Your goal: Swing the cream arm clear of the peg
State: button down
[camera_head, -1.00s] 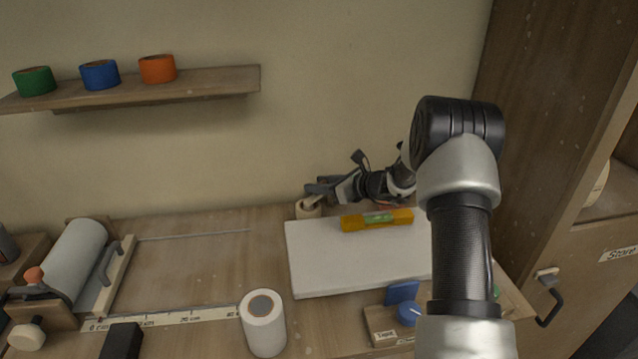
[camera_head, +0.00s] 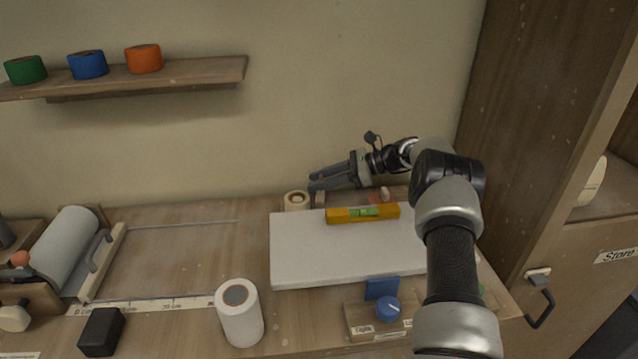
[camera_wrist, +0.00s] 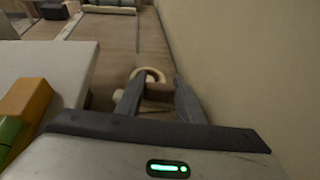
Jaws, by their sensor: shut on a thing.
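My gripper (camera_head: 312,182) is at the back of the bench, its fingers pointing left, beside a round cream roll-like piece (camera_head: 296,200). In the wrist view my gripper (camera_wrist: 158,95) is shut on a tan piece, which I take to be the cream arm (camera_wrist: 158,91). The round piece shows just beyond it as a pale ring (camera_wrist: 148,74). A small pale knob (camera_wrist: 118,95) shows left of the fingers. I cannot make out the peg separately; the fingers and the round piece hide much there.
A white board (camera_head: 340,258) with a yellow level (camera_head: 363,213) lies in front of my gripper. The wall is close behind. A white cylinder (camera_head: 240,315) and a box with a blue dial (camera_head: 386,309) stand at the front. A tall wooden cabinet (camera_head: 510,150) stands right.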

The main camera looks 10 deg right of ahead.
jog(key=shift+d+n+g, duration=0.15)
jog(key=shift+n+g, duration=0.15)
dwell(0.4)
jog(key=c, duration=1.2)
grip_release()
jog(key=v, duration=0.7)
jog(key=shift+d, duration=0.25)
